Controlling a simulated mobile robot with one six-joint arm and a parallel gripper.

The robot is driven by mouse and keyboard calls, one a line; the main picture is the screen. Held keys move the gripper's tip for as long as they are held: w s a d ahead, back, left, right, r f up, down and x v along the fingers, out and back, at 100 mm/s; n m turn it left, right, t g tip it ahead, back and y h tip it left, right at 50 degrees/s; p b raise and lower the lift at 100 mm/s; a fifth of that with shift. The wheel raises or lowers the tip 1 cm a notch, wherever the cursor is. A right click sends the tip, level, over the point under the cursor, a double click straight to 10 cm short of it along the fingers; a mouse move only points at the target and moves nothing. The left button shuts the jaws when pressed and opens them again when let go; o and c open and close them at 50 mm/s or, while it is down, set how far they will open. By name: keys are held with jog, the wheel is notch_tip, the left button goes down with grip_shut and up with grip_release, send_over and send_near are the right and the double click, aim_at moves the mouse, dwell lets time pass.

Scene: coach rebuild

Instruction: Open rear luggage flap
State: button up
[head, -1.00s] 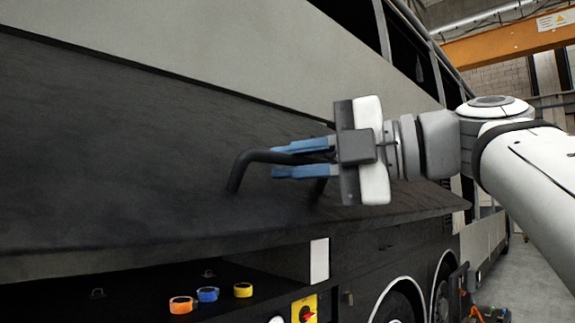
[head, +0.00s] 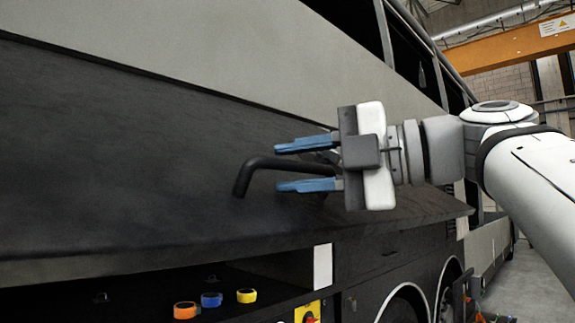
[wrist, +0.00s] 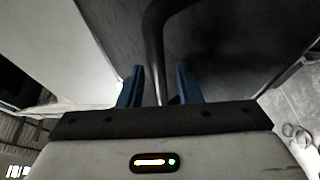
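The dark luggage flap (head: 120,160) is swung up and outward on the coach side, with the open compartment showing below its lower edge. Its black bar handle (head: 262,164) stands out from the flap face. My gripper (head: 306,164) has its blue fingers spread, one above and one below the handle bar, with gaps to both in the head view. In the wrist view the handle (wrist: 155,50) runs between the two separated fingers (wrist: 160,88). The handle's far end is partly hidden behind my gripper.
Orange (head: 185,310), blue (head: 211,300) and yellow (head: 246,295) tape-like rolls lie in the open compartment. A yellow panel with a red knob (head: 307,314) sits at its right. Coach wheels (head: 403,303) are further right, beside open grey floor (head: 540,270).

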jog(key=shift+d+f, duration=0.1)
jog(key=shift+d, duration=0.05)
jog(key=shift+d, duration=0.3)
jog(key=b+v, duration=0.2)
jog(key=v, duration=0.4)
jog(key=shift+s+d, duration=0.3)
jog(key=shift+s+d, duration=0.1)
jog(key=s+d+r+p, duration=0.1)
jog(key=d+r+p, duration=0.1)
jog(key=d+r, duration=0.4)
jog(key=shift+s+r, duration=0.2)
jog(key=shift+r, duration=0.15)
dwell(0.4)
